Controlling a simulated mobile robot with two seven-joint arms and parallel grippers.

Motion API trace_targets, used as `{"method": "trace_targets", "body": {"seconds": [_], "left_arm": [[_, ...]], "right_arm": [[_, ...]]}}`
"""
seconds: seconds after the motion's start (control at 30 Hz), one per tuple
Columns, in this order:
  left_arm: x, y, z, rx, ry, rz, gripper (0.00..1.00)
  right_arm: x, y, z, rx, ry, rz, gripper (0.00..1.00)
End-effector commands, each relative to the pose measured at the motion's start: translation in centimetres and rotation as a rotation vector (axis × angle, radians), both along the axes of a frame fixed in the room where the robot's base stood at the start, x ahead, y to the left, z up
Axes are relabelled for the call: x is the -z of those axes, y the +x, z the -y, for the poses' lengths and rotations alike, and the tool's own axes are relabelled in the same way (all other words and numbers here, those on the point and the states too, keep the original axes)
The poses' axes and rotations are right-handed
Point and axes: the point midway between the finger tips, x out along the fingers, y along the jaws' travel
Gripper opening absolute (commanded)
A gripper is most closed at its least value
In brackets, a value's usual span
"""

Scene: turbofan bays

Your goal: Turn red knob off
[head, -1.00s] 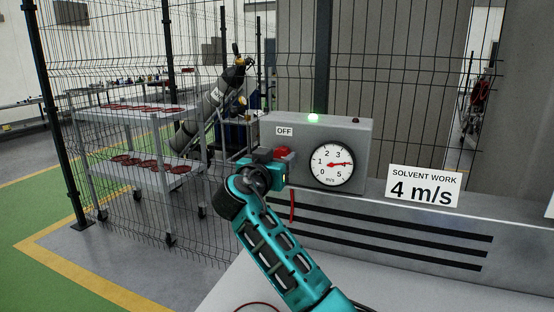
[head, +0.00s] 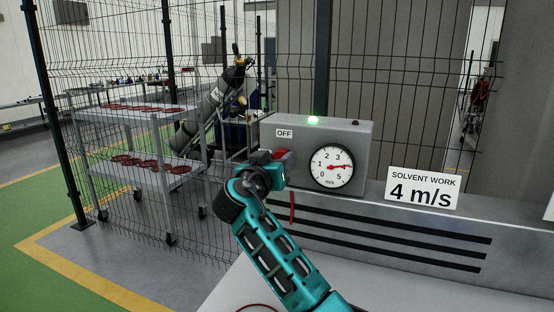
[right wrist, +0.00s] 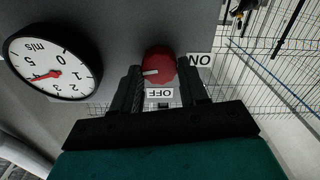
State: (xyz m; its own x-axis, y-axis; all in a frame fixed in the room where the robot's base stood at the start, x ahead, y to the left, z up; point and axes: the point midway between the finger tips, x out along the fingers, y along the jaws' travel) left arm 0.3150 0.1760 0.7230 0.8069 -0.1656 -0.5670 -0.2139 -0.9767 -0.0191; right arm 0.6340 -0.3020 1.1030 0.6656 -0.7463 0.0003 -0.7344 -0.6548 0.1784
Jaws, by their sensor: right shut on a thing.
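The red knob (head: 283,154) is on the front of a grey control box (head: 360,130), partly hidden by my right gripper (head: 279,163). In the right wrist view the knob (right wrist: 160,65) has a white pointer stripe toward the picture's left. An OFF label (right wrist: 158,93) is below it and an ON label (right wrist: 200,60) to its right, both upside down there. My right gripper's fingers (right wrist: 163,82) sit on either side of the knob, shut on it. In the head view the OFF label (head: 284,133) is above the knob. My left gripper is out of view.
A green lamp (head: 313,119) glows on the box top beside a dark lamp (head: 355,122). A "4 m/s" sign (head: 424,188) stands to the right. Wire fence and a trolley (head: 135,115) are to the left.

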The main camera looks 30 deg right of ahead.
Motion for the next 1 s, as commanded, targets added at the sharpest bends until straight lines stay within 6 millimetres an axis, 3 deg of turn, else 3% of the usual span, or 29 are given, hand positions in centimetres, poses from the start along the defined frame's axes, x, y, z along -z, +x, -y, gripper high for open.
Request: {"method": "trace_targets", "body": {"seconds": [0.7, 1.0], "left_arm": [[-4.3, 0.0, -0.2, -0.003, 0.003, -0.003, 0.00], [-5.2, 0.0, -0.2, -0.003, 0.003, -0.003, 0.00]], "right_arm": [[-0.1, 0.1, -0.1, -0.001, -0.446, -0.505, 0.13], [0.2, 0.1, -0.1, 0.000, -0.635, -0.716, 0.13]]}}
